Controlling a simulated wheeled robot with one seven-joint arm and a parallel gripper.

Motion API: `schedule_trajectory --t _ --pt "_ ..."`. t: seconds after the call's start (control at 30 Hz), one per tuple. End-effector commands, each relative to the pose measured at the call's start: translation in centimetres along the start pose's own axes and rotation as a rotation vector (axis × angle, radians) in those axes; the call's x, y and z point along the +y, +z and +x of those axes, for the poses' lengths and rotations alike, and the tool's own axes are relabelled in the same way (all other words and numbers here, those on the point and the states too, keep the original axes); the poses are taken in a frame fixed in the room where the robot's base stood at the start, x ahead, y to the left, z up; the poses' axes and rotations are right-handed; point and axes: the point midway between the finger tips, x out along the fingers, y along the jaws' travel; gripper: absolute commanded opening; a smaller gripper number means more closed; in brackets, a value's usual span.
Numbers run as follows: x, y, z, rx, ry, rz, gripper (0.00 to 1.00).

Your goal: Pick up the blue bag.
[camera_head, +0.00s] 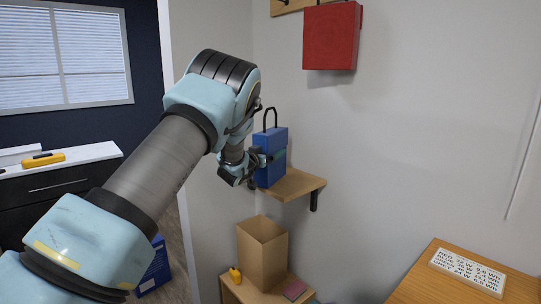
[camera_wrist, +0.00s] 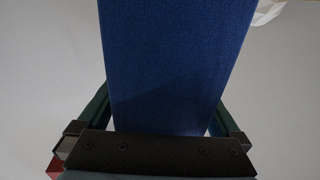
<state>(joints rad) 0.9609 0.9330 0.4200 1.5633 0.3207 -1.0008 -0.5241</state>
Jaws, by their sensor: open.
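The blue bag (camera_head: 271,150) stands upright on a small wooden wall shelf (camera_head: 298,184), with its black loop handle on top. My gripper (camera_head: 274,157) is at the bag, with a finger reaching along its side. In the wrist view the bag (camera_wrist: 178,60) fills the middle, between the two green fingers of my gripper (camera_wrist: 162,115). The jaws are open around the bag. Narrow gaps show beside it near the finger bases; whether the fingertips touch it cannot be told.
Below the shelf, an open cardboard box (camera_head: 262,256) stands on a low wooden surface. A wooden table (camera_head: 440,291) with a lettered plate is at the lower right. A blue box (camera_head: 155,268) is on the floor.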

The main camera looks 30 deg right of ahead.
Motion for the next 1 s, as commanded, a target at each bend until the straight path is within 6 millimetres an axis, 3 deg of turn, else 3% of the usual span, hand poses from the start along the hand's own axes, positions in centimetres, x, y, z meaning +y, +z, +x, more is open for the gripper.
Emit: schedule_trajectory --t 0.07,0.9,1.0 --pt "0.01 0.02 -0.01 0.0 0.0 0.0 1.0" --pt "0.01 -0.01 -0.04 0.0 0.0 0.0 0.06" --pt "0.0 -0.13 -0.02 0.002 0.0 0.0 0.0"
